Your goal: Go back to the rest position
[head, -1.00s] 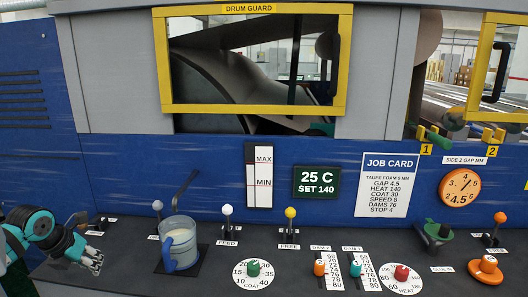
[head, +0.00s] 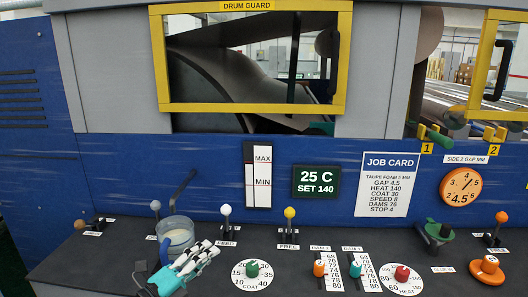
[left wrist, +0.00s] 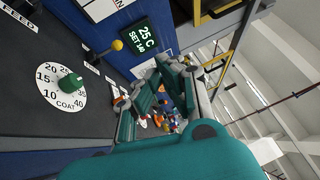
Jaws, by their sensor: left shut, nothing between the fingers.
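My left gripper (head: 208,252), teal with pale fingers, is over the front of the dark console in the head view. It is shut and empty, and it covers the lower part of a clear jug (head: 176,226) with pale content. I cannot tell whether it touches the jug. In the left wrist view the fingers of the gripper (left wrist: 162,88) point away from the camera. My right gripper is not in view.
Right of the gripper are the COAT dial (head: 253,271), a white-knobbed lever (head: 225,211) and a yellow-knobbed lever (head: 290,214). A brown-knobbed lever (head: 82,225) lies at the far left. The yellow drum guard (head: 253,107) is above. The console's left front is clear.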

